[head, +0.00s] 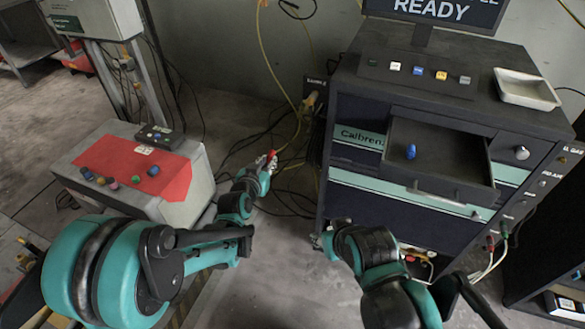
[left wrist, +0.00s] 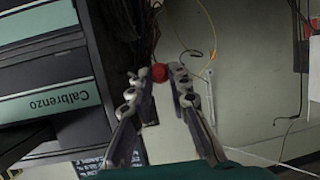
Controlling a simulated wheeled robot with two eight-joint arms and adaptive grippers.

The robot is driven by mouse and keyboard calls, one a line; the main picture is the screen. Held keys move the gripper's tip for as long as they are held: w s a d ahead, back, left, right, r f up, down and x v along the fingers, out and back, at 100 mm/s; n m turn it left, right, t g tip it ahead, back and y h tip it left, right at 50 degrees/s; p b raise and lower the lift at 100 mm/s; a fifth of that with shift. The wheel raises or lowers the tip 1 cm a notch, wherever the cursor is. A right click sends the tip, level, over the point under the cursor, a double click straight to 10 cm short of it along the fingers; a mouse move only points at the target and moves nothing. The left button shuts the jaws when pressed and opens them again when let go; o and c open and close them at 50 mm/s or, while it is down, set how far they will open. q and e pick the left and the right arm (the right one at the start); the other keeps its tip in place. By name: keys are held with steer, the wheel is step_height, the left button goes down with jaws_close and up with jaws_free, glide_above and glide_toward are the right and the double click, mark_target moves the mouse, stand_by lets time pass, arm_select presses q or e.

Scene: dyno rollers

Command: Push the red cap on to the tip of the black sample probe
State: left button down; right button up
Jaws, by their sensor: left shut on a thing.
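My left gripper (head: 269,160) is shut on the small red cap (head: 272,154), in the gap between the bench and the dark cabinet. In the left wrist view the round red cap (left wrist: 159,72) sits between the two fingertips (left wrist: 160,77). I cannot make out the black sample probe for certain. A small black box marked SAMPLE (head: 315,86) is at the cabinet's left side, with a yellow cable end (head: 311,99) at it, apart from the cap. My right gripper (head: 318,241) is low by the cabinet's left front edge; its fingers are too small to judge.
The dark cabinet (head: 345,195) has an open drawer (head: 445,165) holding a blue cap (head: 410,152). Several coloured caps lie on the red mat (head: 125,160) on the left bench. A yellow cable (head: 270,60) and black cables hang and lie behind my left gripper.

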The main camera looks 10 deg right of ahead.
arm_select(q)
steer(key=w+d+h, duration=0.1)
steer(key=w+d, duration=0.2)
steer(key=d, duration=0.3)
steer(key=w+d+f+m, duration=0.1)
steer(key=w+d, duration=0.3)
steer(key=d, duration=0.2)
steer(key=shift+d+h, duration=0.35)
steer(key=shift+h, duration=0.05)
arm_select(e)
steer(key=shift+s+f, duration=0.1)
steer(key=shift+f, duration=0.15)
arm_select(q)
steer(key=shift+w+d, duration=0.15)
arm_select(e)
steer(key=shift+f, duration=0.2)
stand_by(0.9)
arm_select(q)
steer(key=shift+w+d+r, duration=0.15)
steer(key=shift+w+d, duration=0.15)
steer(key=shift+w, duration=0.2)
stand_by(0.7)
steer(key=c, duration=1.3)
jaws_free()
steer(key=shift+c, duration=0.2)
steer(key=shift+s, duration=0.1)
